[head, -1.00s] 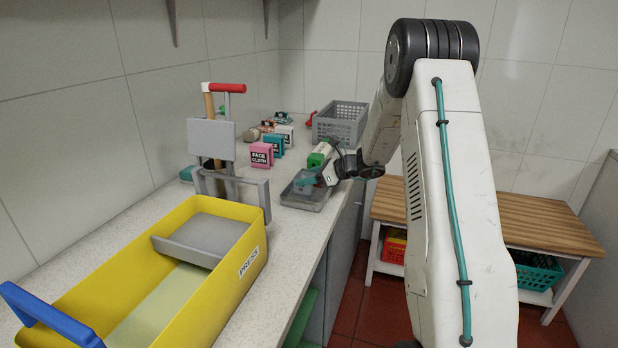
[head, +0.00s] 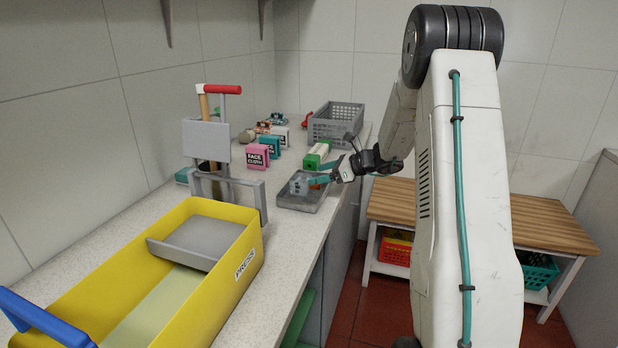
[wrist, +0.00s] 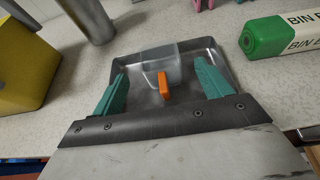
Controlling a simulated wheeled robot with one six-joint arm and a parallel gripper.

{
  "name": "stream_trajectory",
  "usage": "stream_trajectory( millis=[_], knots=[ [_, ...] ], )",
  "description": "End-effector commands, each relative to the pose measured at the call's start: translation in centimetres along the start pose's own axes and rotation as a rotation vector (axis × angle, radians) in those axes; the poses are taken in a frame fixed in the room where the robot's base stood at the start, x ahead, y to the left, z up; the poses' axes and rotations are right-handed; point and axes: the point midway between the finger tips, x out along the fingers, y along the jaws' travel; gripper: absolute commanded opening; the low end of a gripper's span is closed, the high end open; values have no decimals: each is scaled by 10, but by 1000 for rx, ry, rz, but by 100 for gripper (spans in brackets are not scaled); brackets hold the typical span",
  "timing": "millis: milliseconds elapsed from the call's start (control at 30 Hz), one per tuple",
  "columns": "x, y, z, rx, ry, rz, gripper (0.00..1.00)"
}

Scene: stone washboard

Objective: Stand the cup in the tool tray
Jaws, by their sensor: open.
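The cup (wrist: 160,60) is clear, with an orange handle (wrist: 164,86) facing my gripper. It stands in the grey metal tool tray (head: 300,206) and looks upright, though its base is hard to make out. In the head view the cup (head: 299,182) is at the tray's back part. My gripper (wrist: 160,76) is open, with one teal finger on each side of the handle and visible gaps to it. In the head view my gripper (head: 320,181) reaches in from the right, low over the tray's right side.
A green-and-white bin-bag roll box (head: 317,155) lies just behind the tray. A grey basket (head: 337,122) and face cloth boxes (head: 257,156) stand further back. A yellow press bucket (head: 190,205) is at the front left. The counter's edge is to the right.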

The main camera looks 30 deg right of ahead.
Motion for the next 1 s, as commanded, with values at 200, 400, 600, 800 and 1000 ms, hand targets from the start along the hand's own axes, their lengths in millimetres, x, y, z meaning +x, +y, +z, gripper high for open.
stream_trajectory(
  millis=[200, 400, 600, 800, 1000],
  knots=[
    [-41, -1, 0, -1, -1, -2, 77],
    [-55, 4, 4, -15, 5, 9, 77],
    [-43, 66, 45, -224, 76, 141, 77],
    [-40, 175, 88, -595, 186, 370, 77],
    [-58, 274, 105, -972, 276, 593, 77]
  ],
)
